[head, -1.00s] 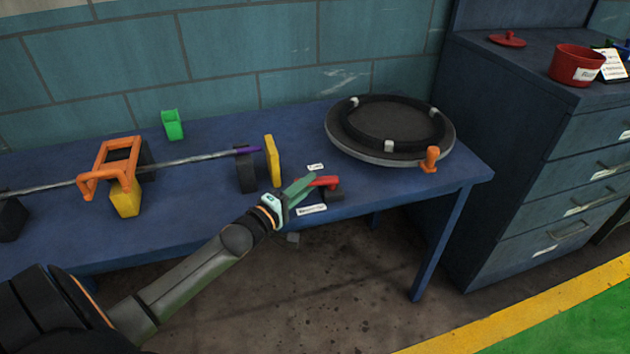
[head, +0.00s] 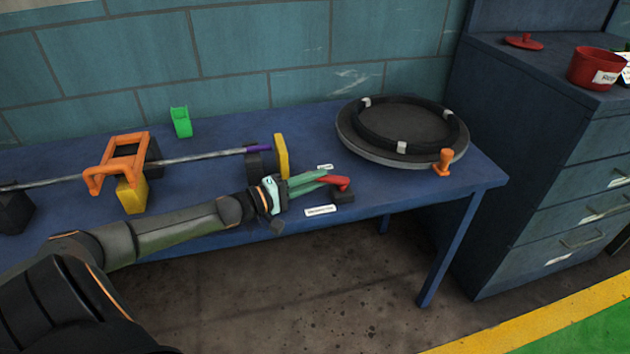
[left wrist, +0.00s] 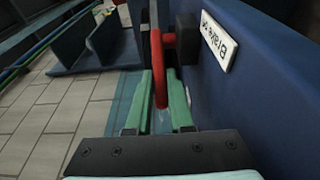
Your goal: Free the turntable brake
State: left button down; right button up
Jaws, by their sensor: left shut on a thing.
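The red brake lever (head: 335,181) sits on a dark block near the front edge of the blue table, left of the turntable (head: 385,152). My left gripper (head: 318,181) is shut on the lever, its green fingers on either side of it. In the left wrist view the red lever (left wrist: 158,70) runs between the two green fingers (left wrist: 160,100). A white label (left wrist: 218,40) beside the lever reads in part "Brake". My right gripper is not in view.
A metal shaft (head: 205,159) with an orange handle (head: 118,160) rests on blocks at the left. A yellow plate (head: 281,155) stands near its end. A green holder (head: 181,122) is behind. A dark drawer cabinet (head: 540,150) stands right of the table.

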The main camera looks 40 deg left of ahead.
pick_arm(q)
jog(key=c, duration=0.8)
grip_release()
jog(key=p+v, duration=0.3)
jog(key=v, duration=0.8)
jog(key=shift+s+a+p, duration=0.1)
jog(key=shift+s+p, duration=0.25)
jog(key=shift+s, duration=0.05)
jog(key=shift+s+a, duration=0.1)
jog(key=shift+s, duration=0.15)
